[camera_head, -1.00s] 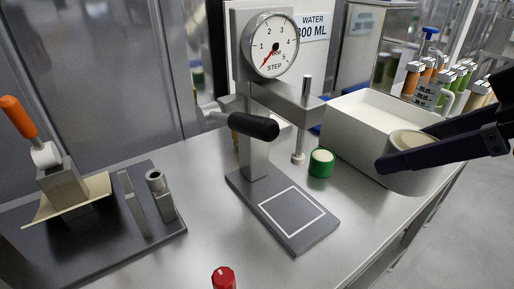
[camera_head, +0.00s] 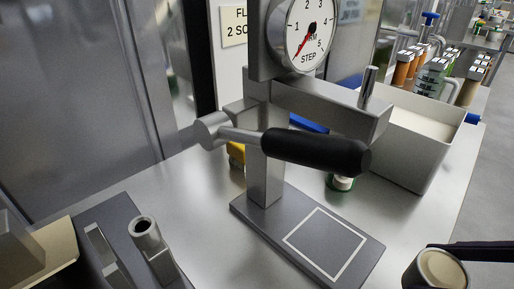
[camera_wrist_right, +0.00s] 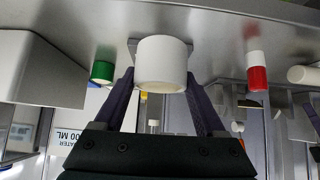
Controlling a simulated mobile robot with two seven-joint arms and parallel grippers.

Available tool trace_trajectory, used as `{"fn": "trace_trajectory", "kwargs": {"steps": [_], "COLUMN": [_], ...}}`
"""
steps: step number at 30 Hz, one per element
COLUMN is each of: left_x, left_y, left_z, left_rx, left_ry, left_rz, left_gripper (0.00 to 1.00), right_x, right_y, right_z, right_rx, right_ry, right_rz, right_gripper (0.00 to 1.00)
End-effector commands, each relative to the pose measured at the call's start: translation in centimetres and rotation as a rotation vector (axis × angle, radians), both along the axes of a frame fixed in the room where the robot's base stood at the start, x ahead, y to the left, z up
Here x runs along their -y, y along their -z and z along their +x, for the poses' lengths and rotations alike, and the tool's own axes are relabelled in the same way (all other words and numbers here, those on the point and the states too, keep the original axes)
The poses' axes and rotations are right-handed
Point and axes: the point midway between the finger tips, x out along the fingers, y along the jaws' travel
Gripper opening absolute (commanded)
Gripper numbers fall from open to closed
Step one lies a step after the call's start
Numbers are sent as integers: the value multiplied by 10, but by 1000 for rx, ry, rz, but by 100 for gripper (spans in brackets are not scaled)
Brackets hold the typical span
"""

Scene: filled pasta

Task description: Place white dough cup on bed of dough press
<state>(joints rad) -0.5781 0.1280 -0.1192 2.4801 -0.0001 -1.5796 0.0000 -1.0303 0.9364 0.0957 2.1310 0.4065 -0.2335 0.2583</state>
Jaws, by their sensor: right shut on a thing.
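The white dough cup (camera_head: 437,272) is at the lower right of the head view, with its tan-filled top showing. My right gripper (camera_wrist_right: 160,80) is shut on it, one finger on each side in the wrist view, where the cup (camera_wrist_right: 162,62) fills the middle. The dough press (camera_head: 264,165) stands at the centre of the head view. Its dark bed (camera_head: 245,207) has a white square outline and is bare. The cup is to the right of the bed, apart from it. My left gripper is not in view.
The press's black-handled lever (camera_head: 315,150) juts out above the bed. A pale bin (camera_head: 410,150) stands behind at the right, and a green container (camera_head: 341,183) sits behind the bed. A dark fixture plate (camera_head: 110,215) lies at left. The counter between bed and cup is clear.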

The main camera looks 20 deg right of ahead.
Motion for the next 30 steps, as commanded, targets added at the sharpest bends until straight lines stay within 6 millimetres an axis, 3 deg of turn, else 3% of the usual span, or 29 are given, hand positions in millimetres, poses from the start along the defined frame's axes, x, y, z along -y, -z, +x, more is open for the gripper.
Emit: {"fn": "trace_trajectory", "kwargs": {"steps": [1,6,18,29,30], "left_x": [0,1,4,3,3], "left_y": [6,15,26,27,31], "left_z": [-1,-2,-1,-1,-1], "left_rx": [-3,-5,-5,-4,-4], "left_ry": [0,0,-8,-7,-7], "left_rz": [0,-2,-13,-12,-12], "left_gripper": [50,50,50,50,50], "right_x": [-5,-18,-45,-57,-56], "right_y": [1,0,-1,-1,11], "right_z": [14,46,109,138,135], "right_rx": [10,9,4,2,-6], "right_ry": [-2,-1,4,1,3], "right_rz": [0,0,3,1,1], "right_gripper": [0,0,0,0,0]}}
